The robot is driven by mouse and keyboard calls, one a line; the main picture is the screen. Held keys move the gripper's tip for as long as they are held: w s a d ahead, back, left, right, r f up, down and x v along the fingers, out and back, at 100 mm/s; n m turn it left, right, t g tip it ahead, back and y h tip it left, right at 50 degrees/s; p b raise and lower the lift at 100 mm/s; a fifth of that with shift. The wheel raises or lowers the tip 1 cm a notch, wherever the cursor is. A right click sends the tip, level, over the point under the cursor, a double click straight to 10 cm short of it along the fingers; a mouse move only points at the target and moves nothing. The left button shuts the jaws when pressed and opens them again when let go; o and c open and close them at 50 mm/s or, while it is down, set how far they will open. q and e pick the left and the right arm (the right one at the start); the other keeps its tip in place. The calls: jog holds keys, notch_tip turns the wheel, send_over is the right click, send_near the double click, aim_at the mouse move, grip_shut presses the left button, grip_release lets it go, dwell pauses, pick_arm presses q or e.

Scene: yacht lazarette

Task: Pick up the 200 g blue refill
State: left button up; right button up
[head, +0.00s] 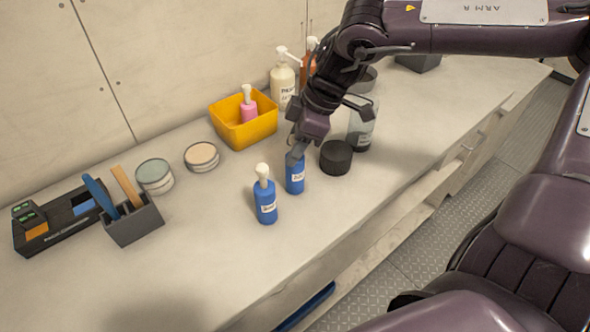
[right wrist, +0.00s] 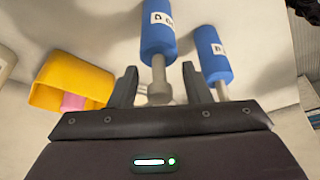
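Two blue pump bottles with pale pump heads and white labels stand upright on the counter. One blue bottle (head: 295,180) is directly below my right gripper (head: 297,152), which hides its top. The other blue bottle (head: 265,203) stands just to its left and nearer the front. In the right wrist view, the pump neck of one blue bottle (right wrist: 158,38) lies between the two spread fingers, with gaps on both sides. The second blue bottle (right wrist: 213,55) is outside the right finger. I cannot read a weight on either label. My left gripper is not in view.
A yellow bin (head: 245,133) with a pink pump bottle (head: 249,110) stands behind. A round black container (head: 336,157) and a clear jar (head: 361,130) are close on the right. Tins, a grey holder (head: 133,222) and a scale-like device (head: 52,226) stand left. The front counter is clear.

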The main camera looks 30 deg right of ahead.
grip_shut()
jog(key=shift+w+r, duration=0.1)
